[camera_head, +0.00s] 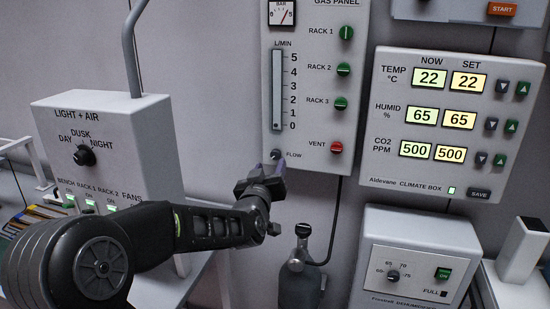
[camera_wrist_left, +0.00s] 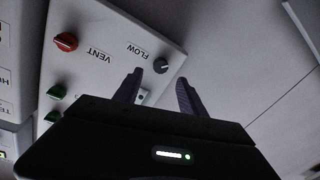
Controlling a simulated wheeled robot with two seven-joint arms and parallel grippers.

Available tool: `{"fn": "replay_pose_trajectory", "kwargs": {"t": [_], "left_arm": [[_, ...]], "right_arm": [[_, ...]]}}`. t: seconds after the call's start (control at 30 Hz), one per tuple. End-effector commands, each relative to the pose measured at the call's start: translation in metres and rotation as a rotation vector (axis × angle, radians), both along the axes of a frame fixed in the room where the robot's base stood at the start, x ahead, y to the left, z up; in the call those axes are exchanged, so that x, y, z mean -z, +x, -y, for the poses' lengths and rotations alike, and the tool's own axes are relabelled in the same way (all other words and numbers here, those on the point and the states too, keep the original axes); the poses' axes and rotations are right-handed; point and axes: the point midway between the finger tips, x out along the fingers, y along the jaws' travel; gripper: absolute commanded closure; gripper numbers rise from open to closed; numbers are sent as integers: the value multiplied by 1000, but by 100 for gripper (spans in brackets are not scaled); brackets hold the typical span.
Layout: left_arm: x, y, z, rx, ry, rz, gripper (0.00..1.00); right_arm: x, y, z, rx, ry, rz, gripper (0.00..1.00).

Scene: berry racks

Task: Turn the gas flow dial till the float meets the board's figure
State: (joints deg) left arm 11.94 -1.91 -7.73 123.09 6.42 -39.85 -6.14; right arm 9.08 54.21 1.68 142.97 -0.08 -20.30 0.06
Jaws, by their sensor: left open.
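The small dark gas flow dial (camera_head: 276,154) sits at the lower left of the gas panel (camera_head: 310,160), beside the word FLOW. The L/MIN flow tube (camera_head: 277,90) above it is marked 0 to 5; the float is too small to tell clearly. My left gripper (camera_head: 271,171) is just below and in front of the dial in the head view. In the left wrist view, the flow dial (camera_wrist_left: 160,66) lies beyond the gap between the open fingers (camera_wrist_left: 160,77), which look empty. I see no board with a figure. My right gripper is not in view.
The red VENT knob (camera_head: 336,147) and green rack knobs (camera_head: 342,69) are on the same panel. A climate box (camera_head: 450,170) hangs at the right, above a dehumidifier (camera_head: 420,225). A light and air box (camera_head: 110,120) stands left. A gas bottle (camera_head: 300,285) stands below the panel.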

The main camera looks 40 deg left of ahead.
Motion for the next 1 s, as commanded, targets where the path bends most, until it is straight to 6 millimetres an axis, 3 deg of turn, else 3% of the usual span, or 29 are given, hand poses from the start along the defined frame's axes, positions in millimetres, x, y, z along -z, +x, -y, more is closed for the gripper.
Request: {"fn": "replay_pose_trajectory", "kwargs": {"t": [0.4,0.73,1.0], "left_arm": [[0,53,-25,1,1,-3,52],[0,57,-27,0,0,-1,52],[0,57,-26,0,0,-1,73]], "right_arm": [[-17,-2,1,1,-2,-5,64],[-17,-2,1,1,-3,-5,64],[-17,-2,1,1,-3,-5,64]]}}
